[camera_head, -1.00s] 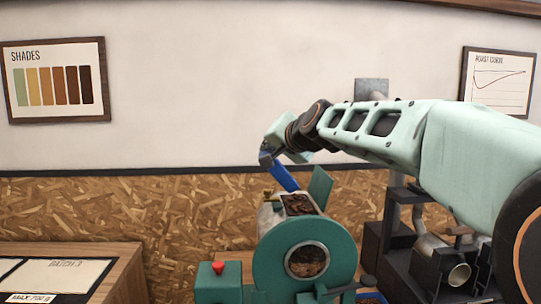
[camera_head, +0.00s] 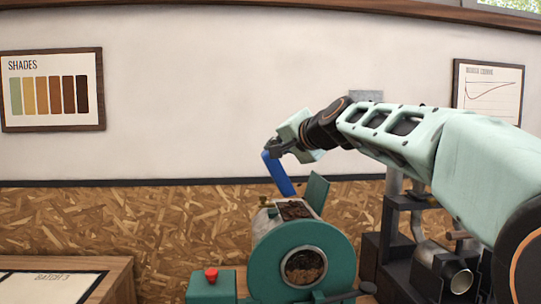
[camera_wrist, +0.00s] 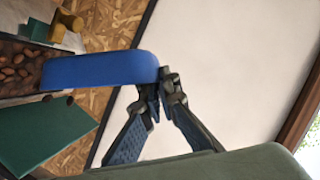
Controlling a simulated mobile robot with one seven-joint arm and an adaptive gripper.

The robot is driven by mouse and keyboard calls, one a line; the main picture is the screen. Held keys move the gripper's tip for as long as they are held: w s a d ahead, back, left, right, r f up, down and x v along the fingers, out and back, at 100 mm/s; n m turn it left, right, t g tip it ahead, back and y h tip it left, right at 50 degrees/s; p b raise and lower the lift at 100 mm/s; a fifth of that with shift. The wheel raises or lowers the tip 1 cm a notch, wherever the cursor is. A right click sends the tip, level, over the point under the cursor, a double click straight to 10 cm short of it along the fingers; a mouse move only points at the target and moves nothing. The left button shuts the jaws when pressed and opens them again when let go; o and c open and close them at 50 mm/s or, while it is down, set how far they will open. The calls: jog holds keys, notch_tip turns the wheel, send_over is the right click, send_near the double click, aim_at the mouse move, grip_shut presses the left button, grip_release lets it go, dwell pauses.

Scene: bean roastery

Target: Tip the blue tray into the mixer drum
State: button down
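The blue tray (camera_head: 278,172) is tilted steeply, its lower end just above the bean-filled opening (camera_head: 295,210) on top of the teal mixer drum (camera_head: 262,262). My gripper (camera_head: 277,149) is shut on the tray's upper end. In the wrist view my gripper (camera_wrist: 160,86) holds one end of the blue tray (camera_wrist: 100,69), and its other end reaches over brown beans (camera_wrist: 18,68). A few beans show beside the tray's edge. The tray's inside is hidden, so I cannot tell whether beans remain in it.
A green lid (camera_head: 318,192) stands open beside the opening, and a brass knob (camera_wrist: 68,20) is at the opposite side. A red button (camera_head: 211,274) is at the drum's lower left. Dark machinery (camera_head: 410,240) stands right. A wooden counter (camera_head: 118,280) is at left.

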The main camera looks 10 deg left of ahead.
jog(key=w+d+r+m+t+y+b, duration=0.1)
jog(key=w+d+m+y+b, duration=0.1)
jog(key=d+m+b, duration=0.3)
jog(key=shift+d+b, duration=1)
jog(key=shift+b, duration=0.15)
jog(key=shift+w+r, duration=0.1)
jog(key=shift+r, duration=0.05)
dwell(1.5)
